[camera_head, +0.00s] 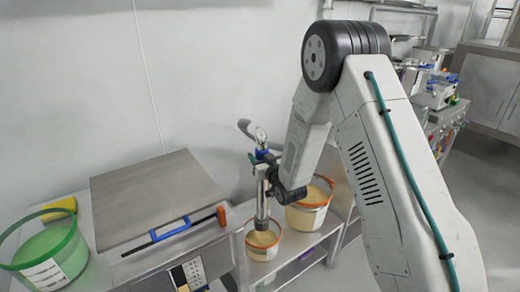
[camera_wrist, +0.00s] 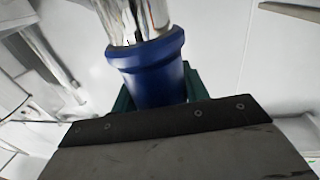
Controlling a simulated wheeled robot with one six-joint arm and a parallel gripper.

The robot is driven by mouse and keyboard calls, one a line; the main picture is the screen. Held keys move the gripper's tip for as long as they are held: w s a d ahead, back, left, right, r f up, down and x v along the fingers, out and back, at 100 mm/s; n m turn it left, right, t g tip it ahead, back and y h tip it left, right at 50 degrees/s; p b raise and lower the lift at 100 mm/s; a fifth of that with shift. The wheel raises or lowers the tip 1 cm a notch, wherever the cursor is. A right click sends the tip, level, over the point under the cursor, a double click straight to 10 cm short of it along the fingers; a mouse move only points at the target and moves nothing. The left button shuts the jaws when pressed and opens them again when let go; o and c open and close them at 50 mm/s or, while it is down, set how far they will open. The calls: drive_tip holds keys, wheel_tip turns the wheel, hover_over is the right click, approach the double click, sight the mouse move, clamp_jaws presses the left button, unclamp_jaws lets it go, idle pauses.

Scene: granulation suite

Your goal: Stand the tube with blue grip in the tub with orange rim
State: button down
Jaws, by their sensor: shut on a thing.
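The tube (camera_head: 262,205) is metallic and roughly upright, with a bent top and a blue grip (camera_wrist: 150,72). My gripper (camera_head: 264,162) is shut on it at the blue grip; its teal fingers show beside the grip in the wrist view. The tube's lower end overlaps the mouth of the smaller tub with orange rim (camera_head: 275,251), which holds pale yellow material. I cannot tell if the end is inside or just above it. A larger orange-rimmed tub (camera_head: 308,216) stands to the right, partly behind my arm.
Both orange-rimmed tubs stand on a metal shelf unit (camera_head: 297,246). To the left, a steel bench carries a flat plate (camera_head: 155,190) and a rod with blue handle (camera_head: 172,233). A green-rimmed tub (camera_head: 50,258) and yellow item (camera_head: 60,207) are at far left. A wall is close behind.

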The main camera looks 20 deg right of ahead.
sight(260, 187)
drive_tip(key=shift+f, duration=7.05)
drive_tip(key=c, duration=0.7)
unclamp_jaws()
drive_tip(key=shift+o, duration=0.2)
drive_tip(key=shift+s, duration=0.1)
drive_tip(key=s+d, duration=0.1)
drive_tip(key=s, duration=0.6)
drive_tip(key=shift+s, duration=0.3)
drive_tip(key=shift+d, duration=0.1)
